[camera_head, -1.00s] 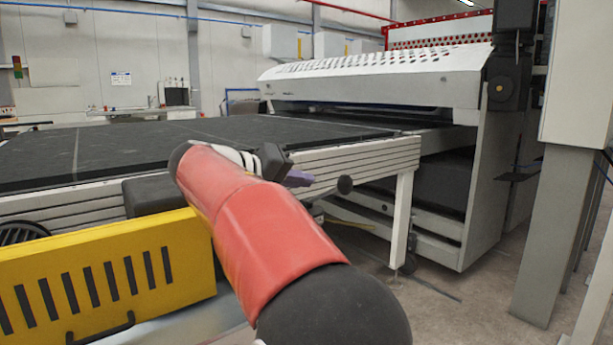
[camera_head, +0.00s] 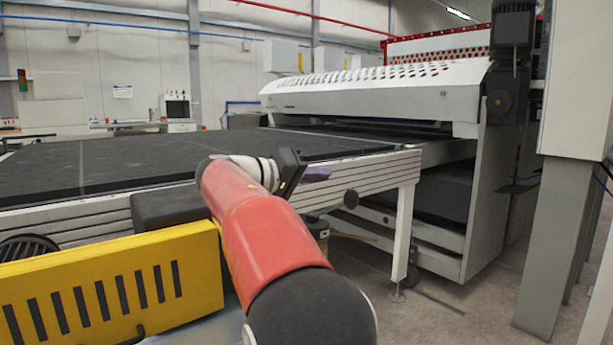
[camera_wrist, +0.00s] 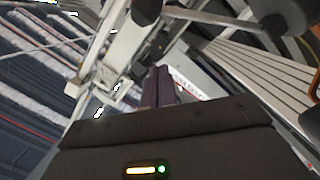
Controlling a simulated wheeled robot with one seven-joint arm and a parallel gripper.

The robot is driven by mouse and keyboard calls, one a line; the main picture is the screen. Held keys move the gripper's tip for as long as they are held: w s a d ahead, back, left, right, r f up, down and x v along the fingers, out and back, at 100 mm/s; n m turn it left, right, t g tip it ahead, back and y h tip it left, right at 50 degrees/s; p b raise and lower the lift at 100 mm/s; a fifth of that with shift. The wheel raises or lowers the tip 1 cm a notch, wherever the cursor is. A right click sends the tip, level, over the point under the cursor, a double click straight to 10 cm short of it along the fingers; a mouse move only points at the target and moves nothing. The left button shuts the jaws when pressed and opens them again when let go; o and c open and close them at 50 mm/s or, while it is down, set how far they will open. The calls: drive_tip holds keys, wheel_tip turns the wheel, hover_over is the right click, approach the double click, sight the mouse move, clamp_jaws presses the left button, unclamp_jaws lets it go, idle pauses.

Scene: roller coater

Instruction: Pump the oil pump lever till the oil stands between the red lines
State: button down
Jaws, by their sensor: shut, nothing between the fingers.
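My gripper (camera_head: 316,174) has purple fingers that show small beside the near edge of the long black-topped table. In the wrist view the purple fingers (camera_wrist: 158,88) are together, with nothing seen between them. A dark round knob (camera_head: 351,199) stands just right of and below the fingertips, apart from them. It looks like a lever's end, but I cannot tell for sure. A small pale and dark body (camera_head: 319,230) under the table edge is partly hidden by my arm; it may be the oil pump. The oil level and the red lines cannot be made out.
The black-topped table (camera_head: 110,160) fills the left, its grey slatted side and white leg (camera_head: 403,235) near my gripper. The white coater machine (camera_head: 375,92) stands behind. A yellow slotted panel (camera_head: 110,285) is at front left, a grey post (camera_head: 560,240) at right. Floor between is clear.

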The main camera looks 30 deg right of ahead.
sight(332, 207)
drive_tip(key=shift+s+d+f, duration=1.35)
drive_tip(key=shift+s+d, duration=0.2)
drive_tip(key=shift+d, duration=0.05)
drive_tip(key=shift+f, duration=0.1)
